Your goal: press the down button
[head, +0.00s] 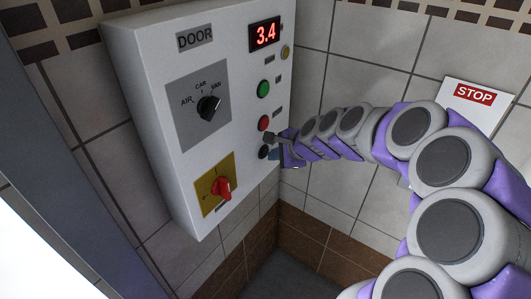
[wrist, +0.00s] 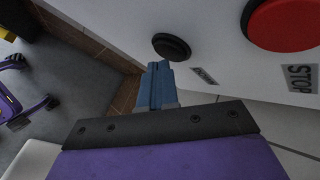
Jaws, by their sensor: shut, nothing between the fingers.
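The black button (head: 263,152), the lowest in the button column, is on the white control box (head: 155,95). It also shows in the wrist view (wrist: 171,46), with a small label (wrist: 204,76) beside it that is too blurred to read surely. My gripper (head: 273,154) is beside this button at the box's front face. In the wrist view its blue fingers (wrist: 160,68) are shut and empty, with their tips just below the button. I cannot tell whether they touch it.
The red button (wrist: 285,22), labelled STOP, is close by on the right in the wrist view. Above it in the head view are a green button (head: 263,89) and a display (head: 264,34) reading 3.4. A red rotary switch (head: 221,188) and a black selector knob (head: 208,107) stick out to the left.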

